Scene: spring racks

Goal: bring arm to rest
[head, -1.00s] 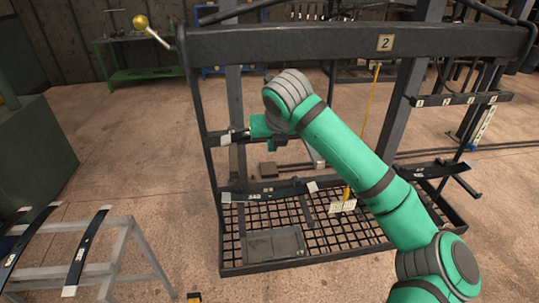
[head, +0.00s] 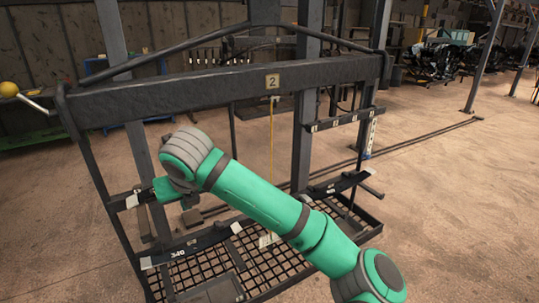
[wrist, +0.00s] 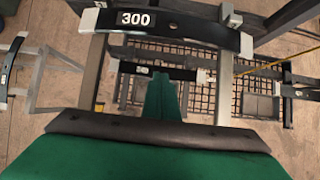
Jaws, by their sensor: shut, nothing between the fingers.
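My arm reaches from the lower right of the head view, its rounded grey joint in front of the rack's left part. My gripper (wrist: 163,92) shows in the wrist view as a narrow green shape at the middle, shut and empty. In the head view the arm largely hides it, near the green wrist end. In the wrist view, a black spring marked 300 (wrist: 190,27) spans the top, apart from the gripper. Another labelled spring (wrist: 135,69) lies beyond the gripper; the lower spring on the rack reads 340 in the head view (head: 205,243).
The dark rack has a thick crossbeam (head: 210,93) with a "2" plate (head: 272,81) and a mesh base tray. A yellow cord (head: 271,140) hangs from the beam. A numbered rail (head: 345,119) is at right. A grey stand (wrist: 45,82) shows left in the wrist view.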

